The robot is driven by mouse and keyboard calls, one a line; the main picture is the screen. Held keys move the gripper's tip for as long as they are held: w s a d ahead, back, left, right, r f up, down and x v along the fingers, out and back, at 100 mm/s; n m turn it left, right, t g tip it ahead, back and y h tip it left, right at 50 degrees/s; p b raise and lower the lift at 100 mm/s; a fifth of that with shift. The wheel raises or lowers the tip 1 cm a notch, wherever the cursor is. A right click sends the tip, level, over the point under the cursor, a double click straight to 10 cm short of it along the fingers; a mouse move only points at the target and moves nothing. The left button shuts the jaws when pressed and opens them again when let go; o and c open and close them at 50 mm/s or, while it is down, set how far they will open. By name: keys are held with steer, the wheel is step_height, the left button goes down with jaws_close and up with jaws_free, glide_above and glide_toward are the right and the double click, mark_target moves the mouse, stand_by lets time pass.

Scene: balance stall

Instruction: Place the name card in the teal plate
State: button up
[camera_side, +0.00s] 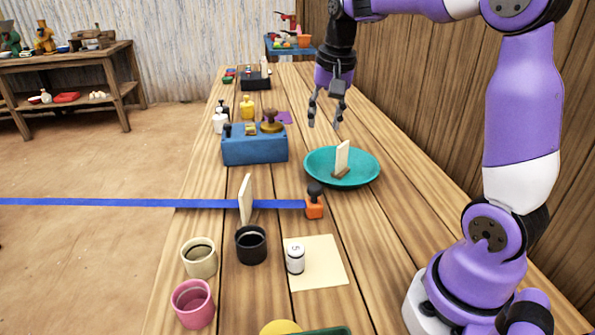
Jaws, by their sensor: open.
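The teal plate (368,171) lies on the wooden table, right of the blue box. A pale upright card in a small brown base, which looks like the name card (342,157), stands inside the plate. My gripper (325,124) is open and empty. It hangs with its fingers pointing down, above and a little behind the plate, apart from the card. A second pale upright board (245,198) stands nearer the camera on the blue ribbon; I cannot tell what it is.
A blue box (254,150) with stamp-like items stands left of the plate. An orange block with a dark knob (314,204) sits in front of it. Black (251,258), cream (199,263) and pink (193,304) cups and a white numbered cylinder (295,259) stand nearer. The right table strip is clear.

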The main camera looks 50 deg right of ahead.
steer(key=s+a+f+n+t, duration=0.1)
steer(key=s+a+n+t, duration=0.2)
steer(key=s+a+n, duration=0.7)
steer(key=s+a, duration=0.1)
steer(key=a, duration=0.1)
steer(key=shift+s+a+f+n+t+y, duration=0.15)
steer(key=shift+s+a+n+t+y, duration=0.15)
steer(key=shift+s+a+y, duration=0.1)
